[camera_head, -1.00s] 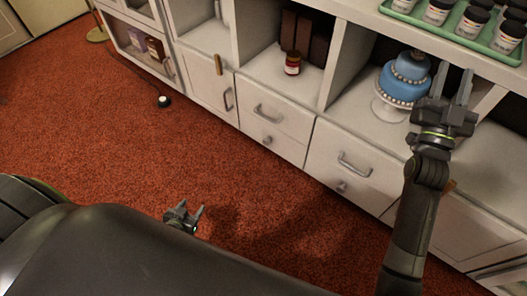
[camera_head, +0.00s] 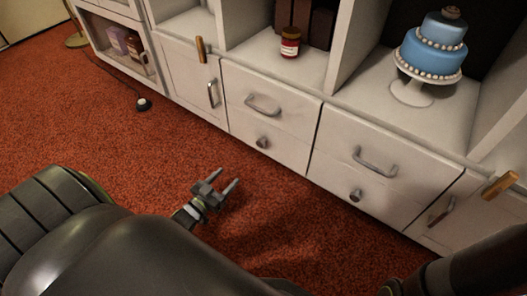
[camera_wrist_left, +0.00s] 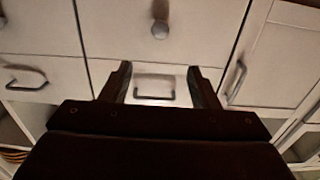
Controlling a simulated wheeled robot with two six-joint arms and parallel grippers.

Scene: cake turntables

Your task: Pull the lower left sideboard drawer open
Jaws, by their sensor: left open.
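The lower left drawer (camera_head: 284,150) of the white sideboard is shut, with a small round grey knob (camera_head: 263,142). The drawer above it (camera_head: 296,116) has a bar handle (camera_head: 263,104) and is shut too. My left gripper (camera_head: 230,177) is open and empty, low over the carpet in front of these drawers and apart from the knob. The left wrist view looks upside down: the knob (camera_wrist_left: 160,30) shows beyond the fingertips, and the bar handle (camera_wrist_left: 154,95) shows between the fingers. My right gripper is out of view; only part of that arm shows at lower right.
A door with an upright handle (camera_head: 211,94) is left of the drawers. The right drawer pair has a bar handle (camera_head: 374,162) and knob (camera_head: 355,195). A blue cake (camera_head: 432,58) and red jar (camera_head: 290,43) stand on shelves.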

